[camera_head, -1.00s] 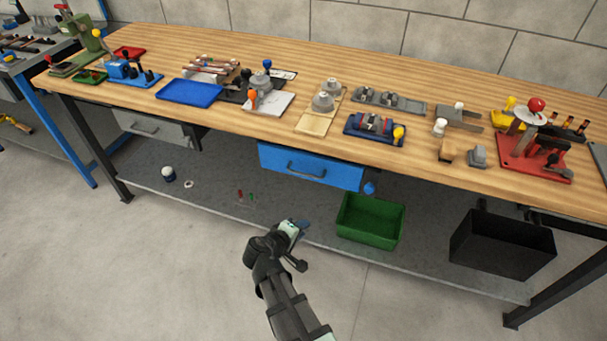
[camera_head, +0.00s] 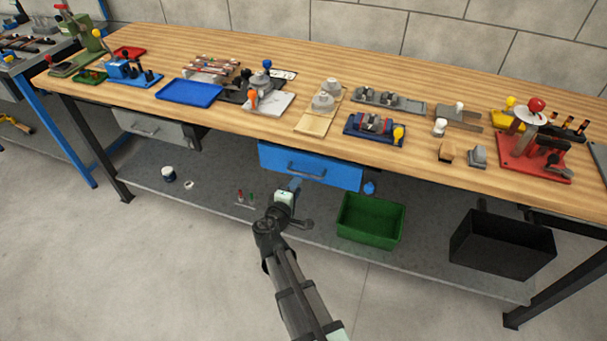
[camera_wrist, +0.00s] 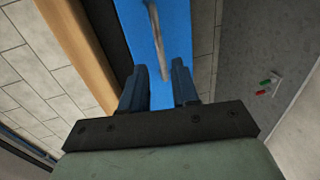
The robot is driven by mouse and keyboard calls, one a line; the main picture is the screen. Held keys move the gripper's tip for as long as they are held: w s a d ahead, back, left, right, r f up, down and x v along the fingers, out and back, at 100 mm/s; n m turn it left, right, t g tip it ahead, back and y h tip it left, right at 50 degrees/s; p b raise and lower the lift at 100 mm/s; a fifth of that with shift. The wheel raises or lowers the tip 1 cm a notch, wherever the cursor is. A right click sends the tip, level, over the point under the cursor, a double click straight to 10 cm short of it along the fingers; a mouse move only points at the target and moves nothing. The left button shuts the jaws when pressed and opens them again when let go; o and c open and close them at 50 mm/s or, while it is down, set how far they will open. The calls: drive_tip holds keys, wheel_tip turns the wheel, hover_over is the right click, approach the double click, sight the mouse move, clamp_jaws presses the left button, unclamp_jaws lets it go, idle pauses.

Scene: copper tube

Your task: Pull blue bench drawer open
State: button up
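The blue drawer (camera_head: 325,174) is under the front edge of the wooden bench and looks shut. Its dark bar handle (camera_head: 306,170) runs across the front. In the wrist view the blue drawer front (camera_wrist: 177,20) fills the middle, and the handle (camera_wrist: 158,40) shows as a grey bar. My gripper (camera_head: 294,185) is just below and in front of the handle. In the wrist view my gripper (camera_wrist: 160,85) is open, with two dark fingers apart and the near end of the handle ahead, roughly between them. Contact with the handle is not visible.
The wooden benchtop (camera_head: 240,128) overhangs the drawer. A green bin (camera_head: 370,220) and a black bin (camera_head: 502,243) stand on the lower shelf to the right. A grey drawer (camera_head: 152,127) is at left. The floor in front is clear.

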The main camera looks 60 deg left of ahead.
sight(303, 174)
drive_tip(key=x, duration=0.8)
drive_tip(key=shift+w+a, duration=0.1)
drive_tip(key=shift+c, duration=0.4)
clamp_jaws()
